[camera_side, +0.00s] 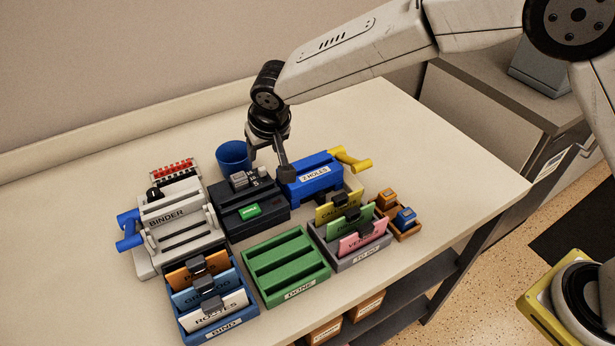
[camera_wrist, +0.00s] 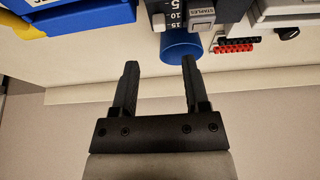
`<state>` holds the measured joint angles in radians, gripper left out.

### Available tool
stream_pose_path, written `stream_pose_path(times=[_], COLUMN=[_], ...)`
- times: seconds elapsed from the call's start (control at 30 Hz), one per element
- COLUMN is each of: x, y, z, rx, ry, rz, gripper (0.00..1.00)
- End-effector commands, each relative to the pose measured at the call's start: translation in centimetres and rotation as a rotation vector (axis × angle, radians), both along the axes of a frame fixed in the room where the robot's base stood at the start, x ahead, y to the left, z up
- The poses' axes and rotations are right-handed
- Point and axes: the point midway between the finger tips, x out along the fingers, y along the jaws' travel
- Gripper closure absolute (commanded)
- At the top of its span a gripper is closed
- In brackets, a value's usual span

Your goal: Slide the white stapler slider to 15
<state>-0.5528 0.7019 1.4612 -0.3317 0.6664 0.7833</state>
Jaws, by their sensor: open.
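The black stapler (camera_side: 236,221) stands mid-table with a green label on its front. Its small white slider (camera_side: 262,171) is on top, at the right. In the wrist view the white slider (camera_wrist: 158,22) sits left of a printed scale with 5, 10 and 15, near the 10 and 15 marks; its exact setting is unclear. A grey block (camera_wrist: 200,17) marked STAPLES is right of the scale. My gripper (camera_side: 286,172) is open and empty, above the back right of the stapler. In the wrist view my gripper (camera_wrist: 160,64) has its fingers spread below the slider.
A blue cup (camera_side: 234,156) stands behind the stapler. The blue hole punch (camera_side: 310,182) with a yellow handle is close on the right, the white binder (camera_side: 172,217) on the left. A green tray (camera_side: 285,268) and card trays fill the front. The table's back right is clear.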

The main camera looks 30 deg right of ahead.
Motion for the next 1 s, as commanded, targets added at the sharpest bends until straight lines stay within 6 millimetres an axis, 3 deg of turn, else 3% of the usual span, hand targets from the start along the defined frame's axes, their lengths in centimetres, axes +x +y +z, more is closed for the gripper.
stream_pose_path(times=[0.27, 0.73, 1.0], x=[0.4, 2.3, 2.9], y=[-0.1, -0.1, -0.1], z=[-1.0, -5.5, -7.0], rx=[0.000, 0.000, 0.001], ry=[0.001, 0.001, 0.000], rz=[0.001, 0.001, 0.002], gripper=[0.41, 0.41, 0.41])
